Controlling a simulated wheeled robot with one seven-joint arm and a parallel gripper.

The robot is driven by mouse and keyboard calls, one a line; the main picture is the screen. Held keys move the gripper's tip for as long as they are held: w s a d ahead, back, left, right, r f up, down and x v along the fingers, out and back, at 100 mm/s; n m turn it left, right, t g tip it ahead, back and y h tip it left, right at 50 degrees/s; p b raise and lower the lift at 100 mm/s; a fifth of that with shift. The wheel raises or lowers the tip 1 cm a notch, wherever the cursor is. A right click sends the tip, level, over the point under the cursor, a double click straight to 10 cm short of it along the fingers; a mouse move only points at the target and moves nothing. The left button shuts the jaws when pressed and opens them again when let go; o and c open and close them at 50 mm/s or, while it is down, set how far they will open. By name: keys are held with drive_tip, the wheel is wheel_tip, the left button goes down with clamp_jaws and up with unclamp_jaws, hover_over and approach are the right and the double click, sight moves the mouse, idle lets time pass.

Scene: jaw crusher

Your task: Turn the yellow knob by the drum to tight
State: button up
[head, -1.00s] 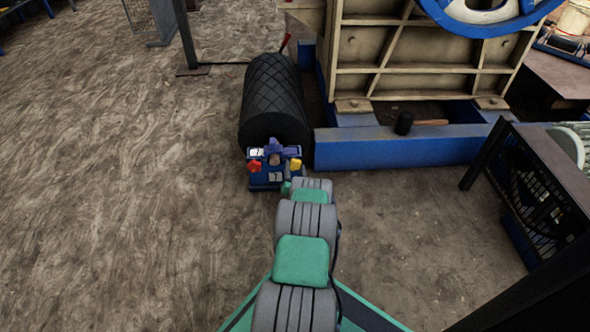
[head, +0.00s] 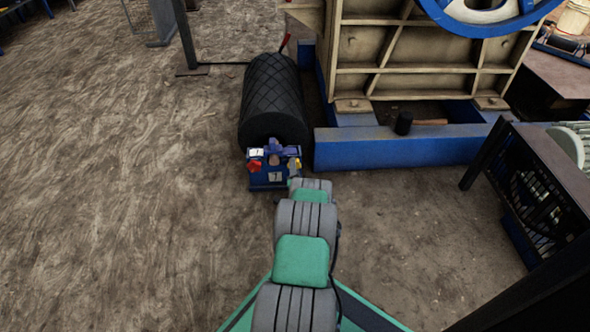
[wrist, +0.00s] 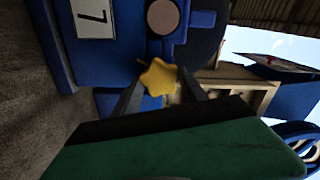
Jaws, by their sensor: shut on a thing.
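The yellow star-shaped knob (wrist: 159,77) sits in the middle of the wrist view, between the two dark fingers of my gripper (wrist: 158,90). The fingers are shut on it. The black drum (head: 274,100) with a diamond pattern lies just behind the blue bracket (head: 267,181), which carries a white plate marked 7 (wrist: 94,18).
A red knob (head: 254,166) is on the bracket's left side. A blue beam (head: 400,148) and the cream crusher body (head: 420,55) stand to the right, with a hammer (head: 405,123) on the frame. The ground at left is clear.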

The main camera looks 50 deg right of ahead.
drive_tip(key=m, duration=0.5)
idle(0.5)
drive_tip(key=o, duration=1.4)
drive_tip(key=shift+c, duration=0.2)
drive_tip(key=p+v, duration=0.3)
drive_tip(key=v, duration=0.4)
drive_tip(key=shift+s+a+p, duration=0.25)
drive_tip(key=shift+a+p, duration=0.05)
drive_tip(key=shift+p, duration=0.1)
